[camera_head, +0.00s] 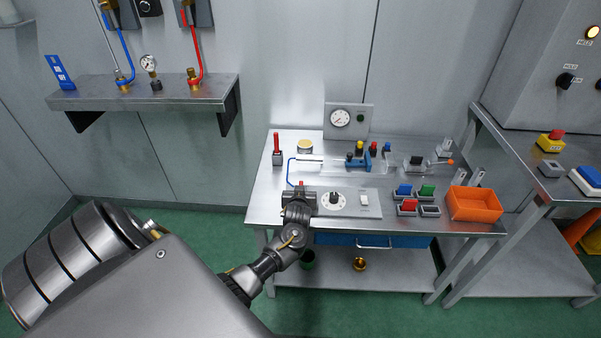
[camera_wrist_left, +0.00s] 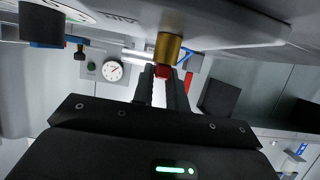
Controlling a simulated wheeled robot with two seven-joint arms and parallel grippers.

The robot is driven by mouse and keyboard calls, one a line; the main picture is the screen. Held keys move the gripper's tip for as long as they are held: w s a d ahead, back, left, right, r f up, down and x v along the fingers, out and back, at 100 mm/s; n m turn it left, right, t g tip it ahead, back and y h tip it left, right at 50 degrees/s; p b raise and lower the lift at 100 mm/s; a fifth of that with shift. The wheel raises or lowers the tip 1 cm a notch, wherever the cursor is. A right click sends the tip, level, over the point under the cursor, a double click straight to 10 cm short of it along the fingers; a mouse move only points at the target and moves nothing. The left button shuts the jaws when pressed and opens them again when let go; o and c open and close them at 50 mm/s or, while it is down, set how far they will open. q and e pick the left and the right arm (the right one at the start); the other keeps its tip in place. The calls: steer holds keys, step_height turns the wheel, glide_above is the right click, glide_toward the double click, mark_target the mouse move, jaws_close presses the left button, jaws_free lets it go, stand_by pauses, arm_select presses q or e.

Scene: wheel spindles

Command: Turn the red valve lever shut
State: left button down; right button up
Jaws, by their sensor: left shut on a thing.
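The red valve lever (camera_wrist_left: 162,71) shows in the left wrist view as a small red piece below a brass valve body (camera_wrist_left: 168,47). My left gripper (camera_wrist_left: 163,84) is shut on it, with a finger on each side. In the head view, my left gripper (camera_head: 299,194) is at the left front of the steel table, by the grey control panel. Only a small red tip (camera_head: 301,183) shows there. The gripper hides the brass body and most of the lever, so the lever's angle is unclear. My right gripper is in neither view.
The grey panel (camera_head: 360,205) has a dial and a switch to the right of my gripper. A red-handled part (camera_head: 277,142), a gauge box (camera_head: 347,120), coloured blocks and an orange bin (camera_head: 474,204) share the table. A blue tube (camera_head: 290,170) runs close behind my gripper.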

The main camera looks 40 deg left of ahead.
arm_select(q)
steer(key=shift+w+a+r, duration=0.1)
steer(key=shift+r, duration=0.1)
steer(key=c, duration=1.4)
jaws_free()
steer(key=shift+f, duration=0.15)
steer(key=v, duration=1.1)
steer(key=shift+f, duration=0.15)
